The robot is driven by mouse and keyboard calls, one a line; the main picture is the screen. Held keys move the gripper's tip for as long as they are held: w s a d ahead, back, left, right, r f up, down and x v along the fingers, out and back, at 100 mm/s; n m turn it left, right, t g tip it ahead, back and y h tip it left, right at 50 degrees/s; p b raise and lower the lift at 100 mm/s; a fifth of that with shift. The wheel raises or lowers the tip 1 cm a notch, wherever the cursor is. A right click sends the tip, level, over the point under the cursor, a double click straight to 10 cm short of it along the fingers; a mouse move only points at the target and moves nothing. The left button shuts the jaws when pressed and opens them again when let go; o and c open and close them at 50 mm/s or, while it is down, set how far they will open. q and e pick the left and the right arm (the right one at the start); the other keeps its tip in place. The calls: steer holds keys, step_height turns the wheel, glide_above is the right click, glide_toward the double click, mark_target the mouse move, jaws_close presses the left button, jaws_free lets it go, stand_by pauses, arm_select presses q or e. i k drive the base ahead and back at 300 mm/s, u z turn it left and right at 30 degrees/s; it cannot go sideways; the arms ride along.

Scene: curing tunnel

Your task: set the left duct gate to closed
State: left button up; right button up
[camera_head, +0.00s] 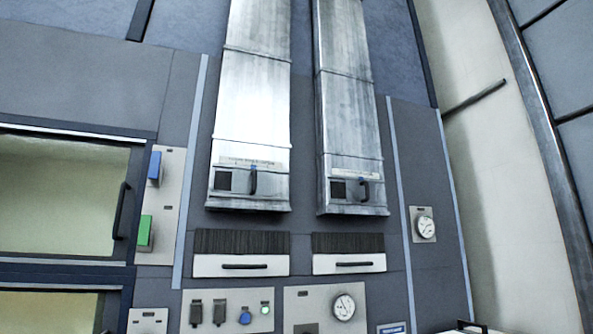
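Two tall metal ducts come down the panel side by side. The left duct (254,100) has a small gate (236,184) near its lower end, with a dark square at left, a black upright handle (253,183) with a blue mark at its top, and a small scale strip above. The lettering on the strip is too small to read, so I cannot tell the gate's setting. The right duct (349,90) has a similar gate with a black handle (364,189). Neither of my grippers is in view.
Below the ducts are two drawers with black handles (245,266) (342,263). A panel with blue and green switches (145,232) and a glass-fronted door (62,195) are at left. Gauges (424,227) (344,307) are at lower right. Nothing blocks the ducts' fronts.

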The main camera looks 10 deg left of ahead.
mark_target(254, 182)
steer(key=z, duration=0.3)
steer(key=k, duration=0.7)
steer(key=z, duration=1.15)
steer(key=i, duration=1.55)
steer(key=u, duration=1.05)
steer(key=i, duration=0.6)
steer(key=u, duration=0.65)
